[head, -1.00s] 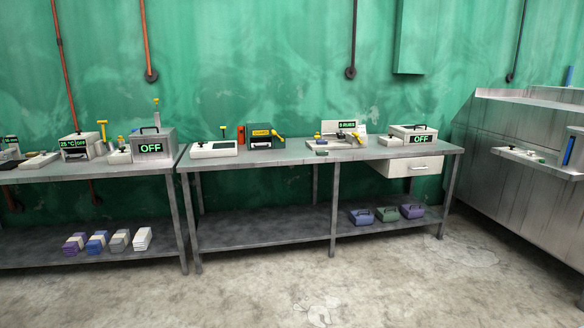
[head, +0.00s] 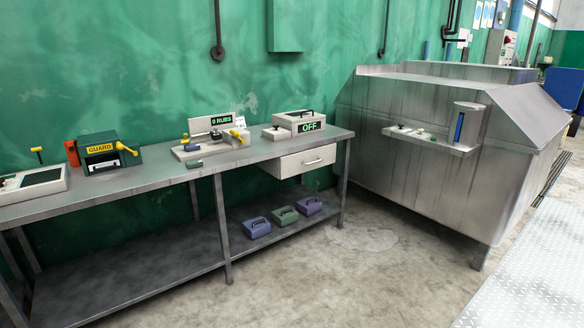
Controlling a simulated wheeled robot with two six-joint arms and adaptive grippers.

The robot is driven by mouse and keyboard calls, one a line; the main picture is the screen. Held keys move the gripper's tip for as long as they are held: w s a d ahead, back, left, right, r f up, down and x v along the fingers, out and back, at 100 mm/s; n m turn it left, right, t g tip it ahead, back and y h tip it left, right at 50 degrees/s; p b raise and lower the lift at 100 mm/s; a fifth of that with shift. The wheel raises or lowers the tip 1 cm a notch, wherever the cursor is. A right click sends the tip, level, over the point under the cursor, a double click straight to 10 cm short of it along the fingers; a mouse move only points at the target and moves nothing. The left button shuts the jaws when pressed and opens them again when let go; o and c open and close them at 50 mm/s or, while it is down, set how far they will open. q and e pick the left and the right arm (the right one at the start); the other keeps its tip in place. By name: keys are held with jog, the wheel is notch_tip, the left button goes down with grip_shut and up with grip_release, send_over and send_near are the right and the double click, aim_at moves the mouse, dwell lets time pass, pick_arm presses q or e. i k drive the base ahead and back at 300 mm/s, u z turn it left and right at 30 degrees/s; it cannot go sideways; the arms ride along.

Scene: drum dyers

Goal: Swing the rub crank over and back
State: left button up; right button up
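The rub tester (head: 205,148) is a pale unit on the bench with an upright panel and a display (head: 221,119) that reads "0 RUBS". A yellow crank handle (head: 237,136) sticks out at its right front, beside a dark mechanism. A small blue and yellow piece (head: 186,141) is at its left, and a small green block (head: 194,163) lies at its front edge. The crank's exact angle is too small to tell. Neither of my grippers is in view.
The metal bench (head: 150,178) also bears a "GUARD" box (head: 98,150) and a box reading "OFF" (head: 309,126). A drawer (head: 305,162) hangs under its right end. A large steel drum machine (head: 420,130) stands to the right. Floor (head: 350,280) before the bench is clear.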

aim_at(235, 134)
jog(key=z, duration=0.3)
jog(key=i, duration=2.3)
jog(key=u, duration=0.5)
jog(key=i, duration=1.95)
jog(key=u, duration=0.9)
jog(key=i, duration=0.4)
jog(key=u, duration=0.45)
jog(key=k, duration=1.3)
jog(key=z, duration=0.9)
